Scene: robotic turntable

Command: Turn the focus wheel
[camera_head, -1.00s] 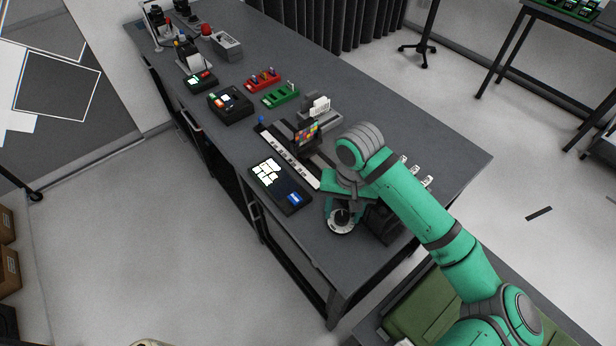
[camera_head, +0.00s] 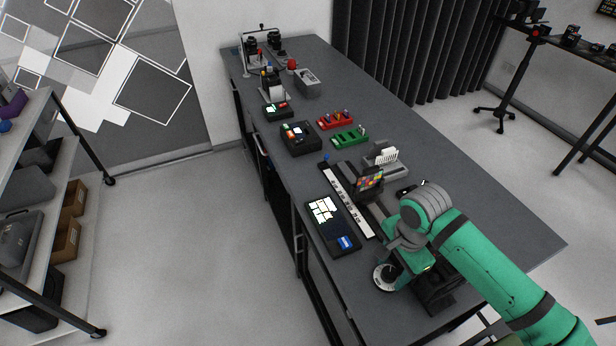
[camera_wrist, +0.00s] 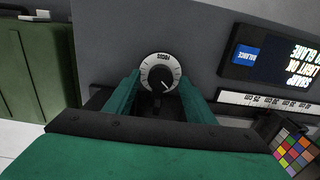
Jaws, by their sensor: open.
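The focus wheel (camera_wrist: 158,74) is a round white-rimmed dial with a black knob and a white pointer mark, seen between my fingers in the wrist view. In the head view the focus wheel (camera_head: 384,278) shows partly at the near end of the table, with my arm over its right side. My gripper (camera_wrist: 160,98) is open, its two green fingers on either side of the knob's lower part. I cannot tell whether the fingers touch the knob. The gripper shows from above in the head view (camera_head: 398,272).
A panel with a lit screen (camera_head: 334,226) lies left of the wheel, beside a white scale strip (camera_head: 347,202). A colour chart (camera_head: 370,181) stands near my wrist. Red (camera_head: 335,120) and green (camera_head: 350,137) trays sit farther back. The table's left front edge is close to the wheel.

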